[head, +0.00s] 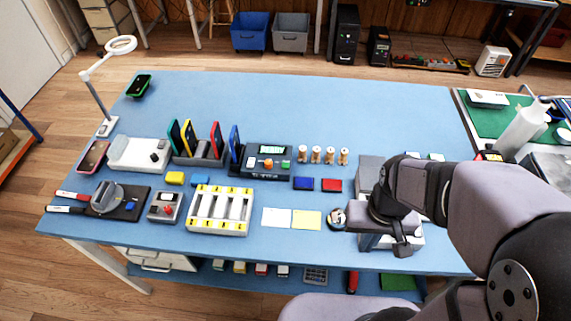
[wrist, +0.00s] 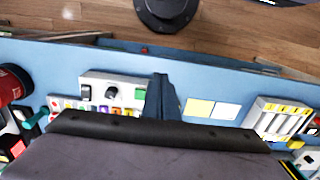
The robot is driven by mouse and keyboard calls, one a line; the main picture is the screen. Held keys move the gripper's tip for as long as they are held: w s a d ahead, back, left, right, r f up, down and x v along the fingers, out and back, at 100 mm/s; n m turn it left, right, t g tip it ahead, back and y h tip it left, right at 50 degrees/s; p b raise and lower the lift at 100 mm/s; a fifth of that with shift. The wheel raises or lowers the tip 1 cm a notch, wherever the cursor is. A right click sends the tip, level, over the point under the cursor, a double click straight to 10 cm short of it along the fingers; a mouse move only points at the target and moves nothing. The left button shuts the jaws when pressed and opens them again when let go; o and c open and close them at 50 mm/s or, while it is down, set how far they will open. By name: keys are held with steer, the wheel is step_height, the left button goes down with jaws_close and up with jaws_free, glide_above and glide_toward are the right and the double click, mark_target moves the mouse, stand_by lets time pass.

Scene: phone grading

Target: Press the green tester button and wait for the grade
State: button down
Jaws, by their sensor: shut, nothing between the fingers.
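A pale tester box (wrist: 115,84) with a black switch, a round black knob and a green button (wrist: 140,95) shows in the wrist view. In the head view this box (head: 372,243) is mostly hidden under my gripper (head: 402,248). My gripper is shut and empty, pointing down. The screen's text is too small to read.
White and yellow cards (head: 307,220) and a battery tray (head: 220,230) lie left of my gripper. Upright phones (head: 188,138) stand in a rack at the back left.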

stand_by(0.8)
steer(key=w+r+n+t+p, duration=0.25)
steer(key=w+n+p, duration=0.2)
steer(key=w, duration=0.65)
step_height(320, 180, up, 2)
steer(key=n+t+y+p, duration=0.4)
steer(key=n+y+p, duration=0.25)
steer(key=n, duration=0.65)
glide_above(288, 168)
steer(key=shift+r+p, duration=0.1)
steer(key=shift+p, duration=0.25)
step_height(288, 168, down, 9)
steer(key=b, duration=0.8)
steer(key=shift+w+r, duration=0.1)
steer(key=shift+f, duration=0.2)
